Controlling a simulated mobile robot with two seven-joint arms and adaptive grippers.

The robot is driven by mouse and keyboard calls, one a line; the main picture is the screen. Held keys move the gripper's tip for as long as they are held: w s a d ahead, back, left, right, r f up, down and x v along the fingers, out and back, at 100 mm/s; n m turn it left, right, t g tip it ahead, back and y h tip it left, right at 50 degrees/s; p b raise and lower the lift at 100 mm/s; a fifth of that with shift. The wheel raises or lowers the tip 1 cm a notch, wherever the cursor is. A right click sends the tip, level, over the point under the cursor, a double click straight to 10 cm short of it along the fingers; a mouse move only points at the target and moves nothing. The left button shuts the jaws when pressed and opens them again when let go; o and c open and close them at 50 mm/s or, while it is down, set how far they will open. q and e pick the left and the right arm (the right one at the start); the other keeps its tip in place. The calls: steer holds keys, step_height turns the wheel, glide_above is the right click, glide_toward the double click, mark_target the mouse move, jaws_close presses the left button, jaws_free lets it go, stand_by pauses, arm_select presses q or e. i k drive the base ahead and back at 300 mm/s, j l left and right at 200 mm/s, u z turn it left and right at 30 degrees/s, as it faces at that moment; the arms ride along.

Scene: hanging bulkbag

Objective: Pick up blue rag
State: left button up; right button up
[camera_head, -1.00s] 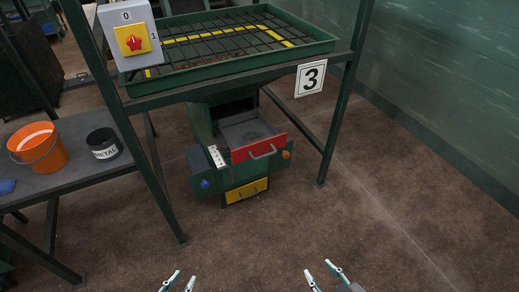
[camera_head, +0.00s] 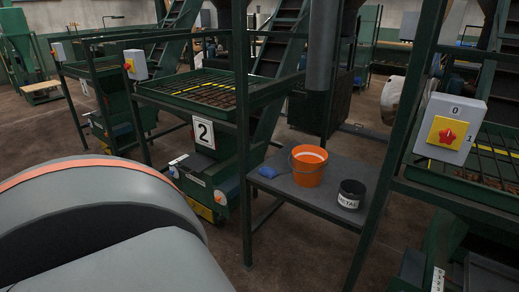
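A small blue rag (camera_head: 267,172) lies on a dark grey side table (camera_head: 330,208), at its left end. It sits just left of an orange bucket (camera_head: 308,168) and looks crumpled. Neither of my grippers shows in the head view now. A large grey, rounded part of my own arm with an orange stripe fills the lower left.
A black pot labelled METAL (camera_head: 350,195) stands right of the bucket. Green posts frame the table. A switch box (camera_head: 450,130) with a red knob is at right. A green station marked 2 (camera_head: 203,132) stands behind left.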

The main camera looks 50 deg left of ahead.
mark_target(270, 173)
steer(key=u, duration=1.65)
